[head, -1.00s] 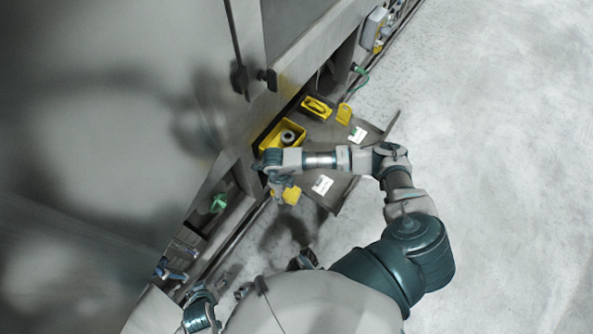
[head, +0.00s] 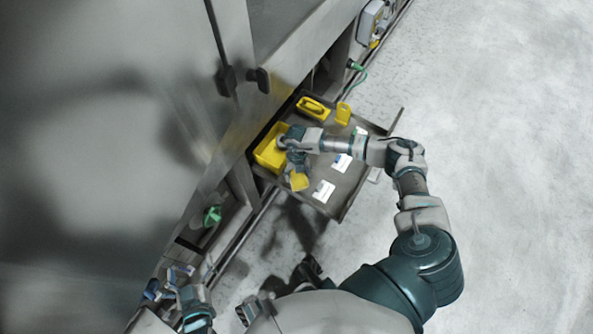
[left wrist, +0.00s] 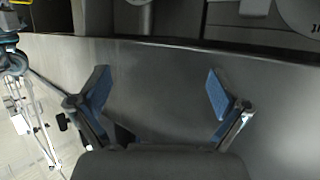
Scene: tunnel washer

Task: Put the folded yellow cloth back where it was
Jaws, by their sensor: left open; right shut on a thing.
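My right gripper (head: 296,168) is shut on the folded yellow cloth (head: 299,182). It holds the cloth over the near left part of the pulled-out grey drawer tray (head: 349,190), just right of the yellow bin (head: 268,154). I cannot tell whether the cloth touches the tray. My right wrist covers part of the bin. My left gripper (head: 181,274) is low at the left in the head view, beside the machine. In the left wrist view it is open and empty (left wrist: 160,88), in front of a grey metal panel (left wrist: 160,65).
On the tray are a yellow holder (head: 313,107), a small upright yellow piece (head: 343,113) and white cards, one at the near edge (head: 323,191). A green handle (head: 212,216) is on the machine. The floor to the right (head: 510,150) is clear.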

